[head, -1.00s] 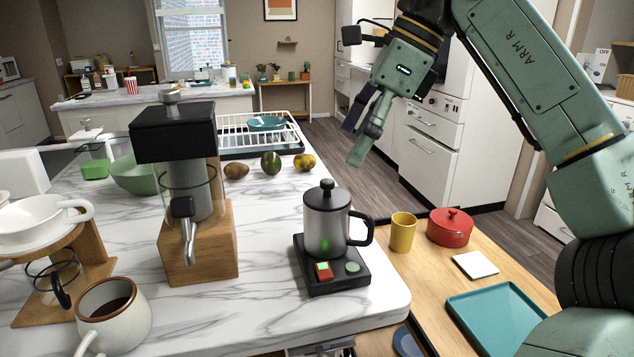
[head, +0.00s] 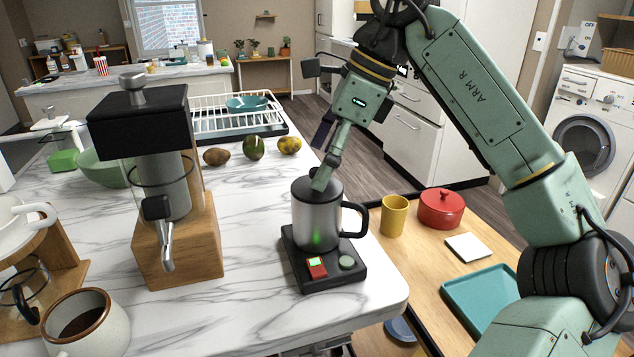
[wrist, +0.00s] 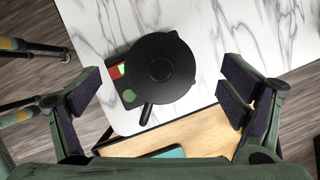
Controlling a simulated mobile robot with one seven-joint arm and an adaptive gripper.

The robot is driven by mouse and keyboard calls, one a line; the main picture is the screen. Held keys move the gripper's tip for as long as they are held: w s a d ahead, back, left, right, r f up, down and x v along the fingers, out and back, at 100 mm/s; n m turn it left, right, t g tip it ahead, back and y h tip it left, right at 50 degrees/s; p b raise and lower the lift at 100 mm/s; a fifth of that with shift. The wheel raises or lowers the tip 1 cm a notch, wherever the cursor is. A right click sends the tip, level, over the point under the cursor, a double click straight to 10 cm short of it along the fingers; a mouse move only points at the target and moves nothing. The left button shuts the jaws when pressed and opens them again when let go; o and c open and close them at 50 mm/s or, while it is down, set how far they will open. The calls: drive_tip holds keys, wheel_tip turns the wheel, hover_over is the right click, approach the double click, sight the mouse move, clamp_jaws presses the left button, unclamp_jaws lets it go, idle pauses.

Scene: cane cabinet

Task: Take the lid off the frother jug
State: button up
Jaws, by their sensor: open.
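The frother jug (head: 316,226) is a steel cylinder with a black handle on its right side. It stands upright on a black base (head: 330,277) with a red button and a grey-green knob, near the marble counter's right corner. Its black lid (wrist: 177,80) is on top, seen from above in the wrist view with a round knob (wrist: 159,68) in the middle.
A coffee grinder (head: 175,240) on a wooden block stands left of the jug. Right of it, a lower wooden surface holds a yellow cup (head: 394,216), a red pot (head: 440,209), a white square (head: 468,247) and a teal tray (head: 478,296). The marble between grinder and jug is clear.

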drive_tip(key=shift+x, duration=1.25)
drive_tip(key=shift+c, duration=0.5)
drive_tip(key=c, duration=0.9)
drive_tip(key=shift+s+f, duration=0.1)
drive_tip(key=shift+f, duration=0.05)
drive_tip(key=c, duration=0.6)
